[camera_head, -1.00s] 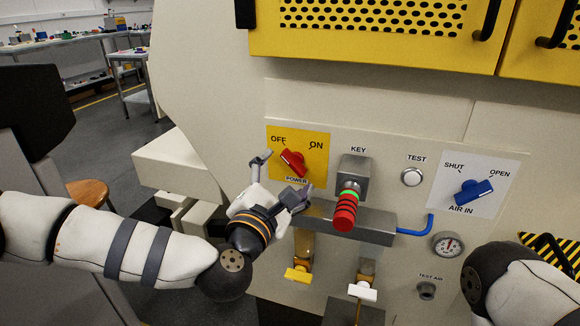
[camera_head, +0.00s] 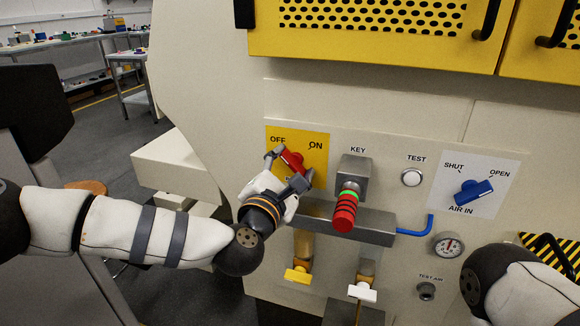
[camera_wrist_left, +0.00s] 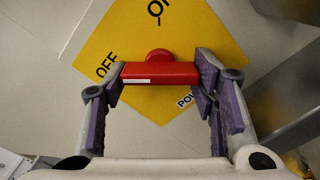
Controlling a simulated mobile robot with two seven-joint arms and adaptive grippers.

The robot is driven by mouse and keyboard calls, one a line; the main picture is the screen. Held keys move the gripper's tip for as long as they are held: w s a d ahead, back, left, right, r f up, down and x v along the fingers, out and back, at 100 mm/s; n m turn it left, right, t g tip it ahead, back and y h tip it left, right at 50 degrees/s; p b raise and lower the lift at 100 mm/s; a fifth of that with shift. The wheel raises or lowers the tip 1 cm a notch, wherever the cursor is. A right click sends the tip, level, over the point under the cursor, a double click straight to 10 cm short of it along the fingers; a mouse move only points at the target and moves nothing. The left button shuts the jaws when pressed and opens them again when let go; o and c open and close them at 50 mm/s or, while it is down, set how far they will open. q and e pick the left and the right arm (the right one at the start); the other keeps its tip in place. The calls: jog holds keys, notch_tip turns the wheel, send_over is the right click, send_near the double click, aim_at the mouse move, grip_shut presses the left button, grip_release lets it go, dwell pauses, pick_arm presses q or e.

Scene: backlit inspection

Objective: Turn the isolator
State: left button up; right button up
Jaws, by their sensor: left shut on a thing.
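The isolator is a red rotary handle (camera_head: 291,159) on a yellow plate (camera_head: 314,150) marked OFF, ON and POWER. In the left wrist view the red handle (camera_wrist_left: 160,73) lies crosswise, with a white stripe toward its left end, on the OFF side. My left gripper (camera_head: 289,169) is at the plate, its fingers on both ends of the handle. In the left wrist view the gripper (camera_wrist_left: 160,82) is shut on the handle. The lower part of the plate is partly hidden by the gripper. My right gripper is out of view; only part of my right arm shows.
A grey block (camera_head: 375,226) and yellow and white valves sit below. Yellow doors (camera_head: 390,50) are above.

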pick_arm(q)
jog(key=shift+r, duration=0.1)
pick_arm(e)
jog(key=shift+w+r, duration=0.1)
pick_arm(q)
jog(key=m, duration=0.1)
jog(key=m+p, duration=0.1)
jog(key=m, duration=0.2)
jog(key=shift+a+r+m, duration=0.1)
jog(key=shift+r+m, duration=0.15)
jog(key=shift+m, duration=0.15)
jog(key=m+p, duration=0.1)
jog(key=m, duration=0.2)
jog(key=shift+m, duration=0.3)
jog(key=m+p, duration=0.1)
jog(key=m, duration=0.4)
jog(key=shift+r+p, duration=0.2)
jog(key=shift+p, duration=0.2)
jog(key=shift+m+p, duration=0.4)
jog(key=shift+m, duration=1.7)
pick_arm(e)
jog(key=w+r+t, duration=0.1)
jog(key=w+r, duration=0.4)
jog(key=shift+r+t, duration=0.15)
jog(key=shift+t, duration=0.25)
pick_arm(q)
jog(key=shift+f, duration=0.1)
jog(key=o, duration=1.2)
jog(key=shift+c, duration=0.2)
